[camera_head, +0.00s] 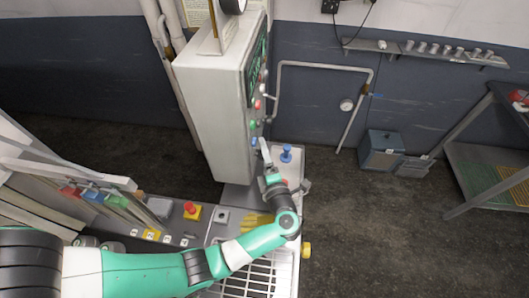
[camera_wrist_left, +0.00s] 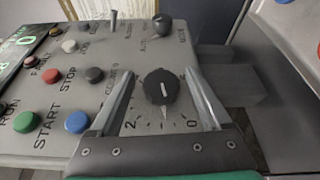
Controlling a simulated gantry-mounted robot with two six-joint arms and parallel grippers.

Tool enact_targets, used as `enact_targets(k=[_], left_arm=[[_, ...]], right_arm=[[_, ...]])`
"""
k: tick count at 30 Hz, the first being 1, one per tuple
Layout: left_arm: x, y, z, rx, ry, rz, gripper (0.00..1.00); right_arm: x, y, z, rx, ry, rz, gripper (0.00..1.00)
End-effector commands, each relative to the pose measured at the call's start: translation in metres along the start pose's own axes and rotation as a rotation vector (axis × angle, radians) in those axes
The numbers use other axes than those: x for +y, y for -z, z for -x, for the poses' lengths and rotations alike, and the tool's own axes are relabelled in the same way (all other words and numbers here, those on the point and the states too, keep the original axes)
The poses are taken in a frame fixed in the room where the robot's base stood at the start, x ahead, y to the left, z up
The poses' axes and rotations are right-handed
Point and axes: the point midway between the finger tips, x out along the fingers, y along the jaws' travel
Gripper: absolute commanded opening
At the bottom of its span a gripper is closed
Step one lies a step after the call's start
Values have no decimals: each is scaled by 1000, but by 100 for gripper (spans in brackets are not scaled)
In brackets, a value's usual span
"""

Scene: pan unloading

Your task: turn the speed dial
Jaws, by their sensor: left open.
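The speed dial (camera_wrist_left: 161,87) is a round black knob with a short white mark, set over a printed scale with 2 and 0 legible, in the left wrist view. My left gripper (camera_wrist_left: 160,76) is open, with one finger on each side of the dial and a visible gap on both sides. In the head view my left gripper (camera_head: 264,152) is at the lower right edge of the control box (camera_head: 207,105), and the dial cannot be made out there. My right gripper is in neither view.
Beside the dial are a red button (camera_wrist_left: 50,76), a green button (camera_wrist_left: 26,122), a blue button (camera_wrist_left: 77,122) and a black knob (camera_wrist_left: 161,25). A red emergency button (camera_head: 191,208) and a blue knob (camera_head: 286,151) are near my arm.

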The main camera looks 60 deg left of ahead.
Motion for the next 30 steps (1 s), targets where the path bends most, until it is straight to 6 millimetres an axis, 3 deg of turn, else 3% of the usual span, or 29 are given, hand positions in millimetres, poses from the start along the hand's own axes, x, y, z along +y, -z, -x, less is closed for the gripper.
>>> enact_targets(k=[7, 8, 21, 30], left_arm=[[0, 0, -2, -1, 0, 0, 81], [0, 0, -2, -1, 0, 0, 78], [0, 0, -1, 0, 0, 0, 0], [4, 0, -1, 3, 31, -11, 0]], right_arm=[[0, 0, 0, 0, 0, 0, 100], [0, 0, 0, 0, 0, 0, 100], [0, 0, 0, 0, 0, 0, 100], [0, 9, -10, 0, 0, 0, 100]])
